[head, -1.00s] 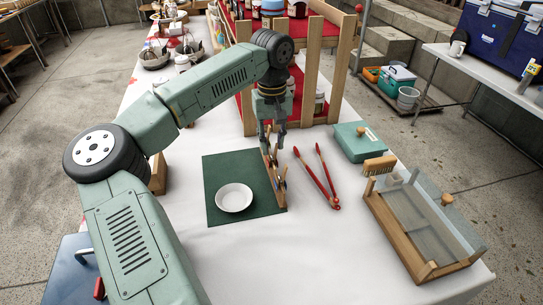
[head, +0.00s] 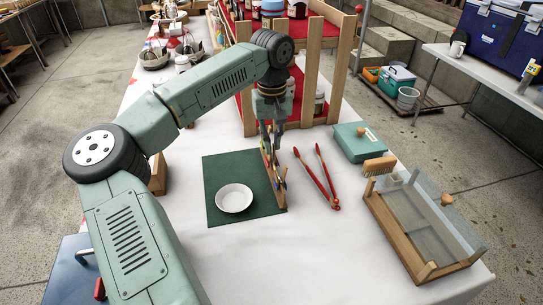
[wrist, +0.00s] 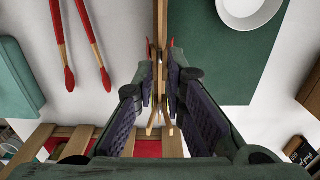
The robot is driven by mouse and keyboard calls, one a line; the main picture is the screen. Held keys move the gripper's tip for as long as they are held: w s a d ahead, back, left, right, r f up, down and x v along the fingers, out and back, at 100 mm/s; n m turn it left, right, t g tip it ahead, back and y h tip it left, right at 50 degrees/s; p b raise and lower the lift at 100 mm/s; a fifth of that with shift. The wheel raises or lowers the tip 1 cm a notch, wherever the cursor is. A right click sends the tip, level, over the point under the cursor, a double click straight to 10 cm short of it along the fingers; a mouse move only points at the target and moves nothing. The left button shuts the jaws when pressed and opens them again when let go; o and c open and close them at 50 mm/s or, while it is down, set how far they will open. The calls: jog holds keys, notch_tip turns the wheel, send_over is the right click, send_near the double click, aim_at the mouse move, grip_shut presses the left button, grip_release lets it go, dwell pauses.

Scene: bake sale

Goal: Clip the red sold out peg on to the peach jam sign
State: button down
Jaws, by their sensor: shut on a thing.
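My gripper (head: 272,150) points down at the far end of an upright wooden strip (head: 280,194) on the green mat. In the wrist view my gripper (wrist: 160,82) is shut on a slim wooden peg (wrist: 167,122) at the strip, with its splayed legs towards the camera. Bits of red show beside the fingertips; the fingers hide most of the peg. Other small pegs sit along the strip, too small to tell apart. A dark sign (wrist: 301,150) shows at the wrist view's right edge, its words unreadable. I cannot tell which sign is for peach jam.
A white bowl (head: 234,197) stands on the green mat (head: 218,167) left of the strip. Red tongs (head: 317,178) lie to the right, near a teal box (head: 358,143). A wooden shelf (head: 311,75) with jars rises behind. The front of the white table (head: 300,262) is clear.

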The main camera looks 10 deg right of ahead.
jog(key=shift+r+p, duration=2.15)
jog(key=shift+r, duration=0.8)
